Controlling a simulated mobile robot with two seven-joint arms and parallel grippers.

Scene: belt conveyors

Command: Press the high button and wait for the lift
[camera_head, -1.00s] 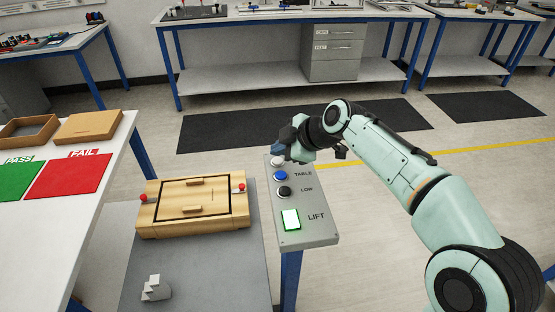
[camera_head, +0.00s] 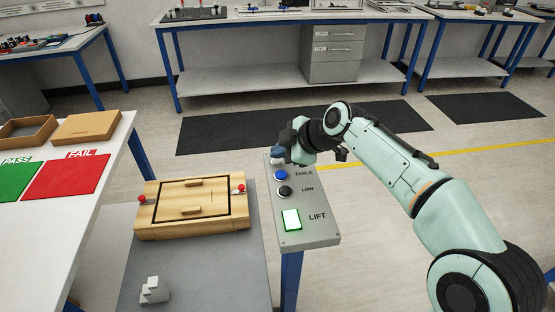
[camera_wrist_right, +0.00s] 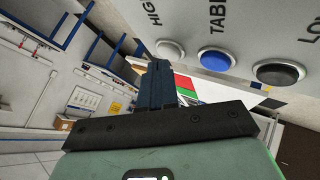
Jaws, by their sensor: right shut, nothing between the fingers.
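The grey control panel (camera_head: 318,238) stands on a blue post and carries a column of buttons. The high button (camera_wrist_right: 170,49) is pale and round; in the head view it is largely hidden by my right gripper (camera_head: 285,147). The blue table button (camera_head: 280,175) and the black low button (camera_head: 284,193) sit below it. My left gripper is not in view.
A wooden box (camera_head: 163,224) with red knobs and a small grey stepped block (camera_head: 153,289) rest on a grey platform (camera_head: 205,275) left of the panel. A white table (camera_head: 62,232) with green and red mats is farther left. Open floor lies behind the panel.

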